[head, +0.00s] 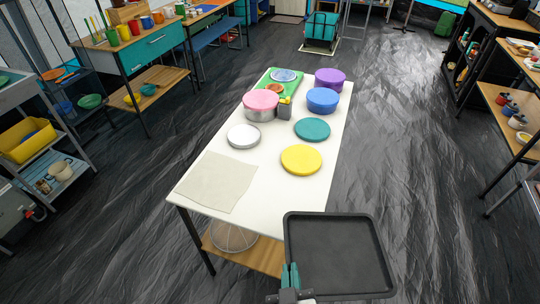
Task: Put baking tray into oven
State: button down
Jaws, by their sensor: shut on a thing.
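The baking tray (338,258) is a dark, rectangular, shallow tray with a raised rim. It is at the bottom right of centre in the head view, level or nearly so. My gripper (291,276) has green fingers and is shut on the tray's left edge near its front corner. The tray is held out beside and partly in front of the near right corner of the white table; whether it touches the table cannot be told. No oven can be made out in this view.
A long white table (228,207) holds a beige cloth (216,181), a yellow disc (301,159), a teal disc (312,129) and several round containers. Shelves with a yellow bin (28,141) stand left. Wooden shelving (512,118) stands right. Dark floor (415,160) is clear between.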

aim_at(313, 271)
jog(key=w+d+f, duration=0.2)
jog(key=d, duration=0.1)
jog(key=d+f, duration=0.1)
jog(key=d, duration=0.1)
jog(key=shift+w+d+f, duration=0.15)
jog(key=shift+w+d, duration=0.1)
jog(key=shift+w, duration=0.15)
jog(key=d+f, duration=0.1)
jog(key=d, duration=0.1)
jog(key=w+d+f, duration=0.1)
jog(key=d+f, duration=0.1)
jog(key=d, duration=0.1)
jog(key=d+f, duration=0.1)
jog(key=d, duration=0.2)
jog(key=shift+w+d+f, duration=0.15)
jog(key=shift+d+f, duration=0.1)
jog(key=shift+f, duration=0.05)
jog(key=shift+d+f, duration=0.25)
jog(key=shift+d, duration=0.3)
